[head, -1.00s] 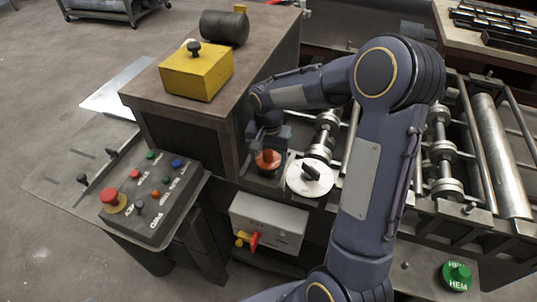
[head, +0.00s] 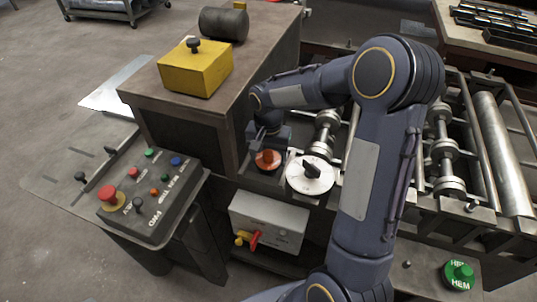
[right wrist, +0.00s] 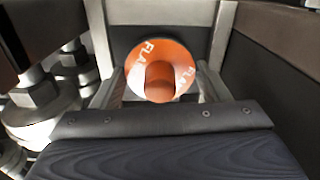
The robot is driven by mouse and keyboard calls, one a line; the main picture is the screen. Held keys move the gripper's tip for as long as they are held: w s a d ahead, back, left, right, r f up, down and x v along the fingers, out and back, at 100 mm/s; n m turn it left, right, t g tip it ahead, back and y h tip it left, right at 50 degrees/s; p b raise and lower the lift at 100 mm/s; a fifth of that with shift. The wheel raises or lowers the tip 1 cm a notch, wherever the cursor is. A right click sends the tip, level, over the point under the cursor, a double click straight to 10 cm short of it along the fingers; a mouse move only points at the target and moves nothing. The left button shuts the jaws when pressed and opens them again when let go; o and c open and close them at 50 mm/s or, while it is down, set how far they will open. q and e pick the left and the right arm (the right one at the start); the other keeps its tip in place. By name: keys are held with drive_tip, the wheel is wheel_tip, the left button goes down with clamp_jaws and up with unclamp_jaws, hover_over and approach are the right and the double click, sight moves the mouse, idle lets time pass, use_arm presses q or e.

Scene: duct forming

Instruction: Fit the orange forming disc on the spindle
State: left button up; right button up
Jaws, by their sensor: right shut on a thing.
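The orange forming disc (head: 267,160) is at the left end of the machine's roller section, beside the brown cabinet. My right gripper (head: 268,147) reaches down over it and is shut on it. In the right wrist view the disc (right wrist: 177,52) faces the camera, with white letters beginning "FLA" and a round orange knob in its middle. The gripper's fingers (right wrist: 160,88) stand either side of the knob. The spindle is not visible, so I cannot tell whether the disc sits on it. My left gripper is not in view.
A pale round dial (head: 310,175) with a black knob is close right of the disc. The cabinet (head: 185,130) stands close on the left. A green HEM disc (head: 458,275) lies at lower right. A control panel (head: 150,195) is at left.

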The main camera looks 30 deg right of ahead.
idle(0.3)
drive_tip(key=o, duration=1.2)
drive_tip(key=shift+c, duration=1.3)
drive_tip(key=shift+o, duration=0.7)
drive_tip(key=shift+r+p, duration=0.3)
drive_tip(key=shift+o, duration=1)
wheel_tip(320, 180, up, 3)
drive_tip(key=shift+f+p, duration=0.2)
drive_tip(key=shift+p, duration=0.65)
wheel_tip(320, 180, up, 6)
drive_tip(key=p, duration=0.4)
drive_tip(key=shift+f, duration=0.1)
